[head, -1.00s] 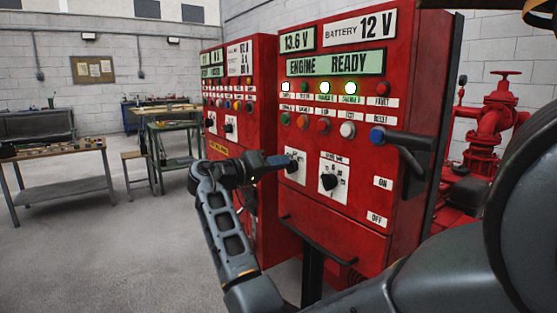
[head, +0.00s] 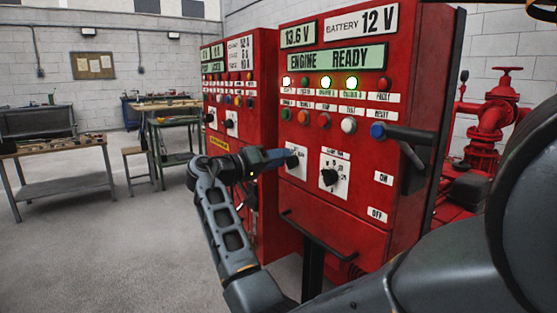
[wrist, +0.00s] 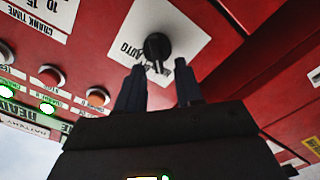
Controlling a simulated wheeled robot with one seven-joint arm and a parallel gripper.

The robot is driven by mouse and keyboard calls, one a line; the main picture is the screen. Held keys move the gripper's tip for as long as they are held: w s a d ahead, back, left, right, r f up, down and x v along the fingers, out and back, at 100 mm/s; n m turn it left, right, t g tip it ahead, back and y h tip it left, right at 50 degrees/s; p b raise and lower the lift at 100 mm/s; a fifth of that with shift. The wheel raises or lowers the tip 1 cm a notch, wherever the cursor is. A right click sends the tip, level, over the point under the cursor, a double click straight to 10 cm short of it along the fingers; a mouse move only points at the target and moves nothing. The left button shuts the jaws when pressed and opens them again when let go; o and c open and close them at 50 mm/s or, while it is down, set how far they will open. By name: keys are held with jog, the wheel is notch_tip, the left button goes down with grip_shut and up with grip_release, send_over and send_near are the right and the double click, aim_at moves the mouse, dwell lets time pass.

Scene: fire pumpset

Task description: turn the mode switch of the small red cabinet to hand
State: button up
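The small red cabinet (head: 345,215) stands upright in front of me, with a lit "ENGINE READY" display. Its mode switch is a black knob on a white plate at the panel's lower left; in the wrist view the knob (wrist: 157,46) and plate (wrist: 190,25) appear roughly upside down, with "AUTO" readable beside the knob. My gripper (wrist: 159,68) is open, its two dark fingers apart, with the knob ahead between the fingertips. Contact cannot be told. In the head view my gripper (head: 284,157) reaches the switch plate from the left and partly covers it.
A second black selector knob (head: 329,177) sits just right. Buttons and lit lamps run above. A black lever (head: 408,140) projects on the right side and a handle bar (head: 318,238) below. Another red cabinet (head: 265,135) stands behind left. Open floor lies left, before the workbenches.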

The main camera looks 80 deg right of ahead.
jog(key=v, duration=0.7)
jog(key=shift+a, duration=0.15)
jog(key=shift+w, duration=0.15)
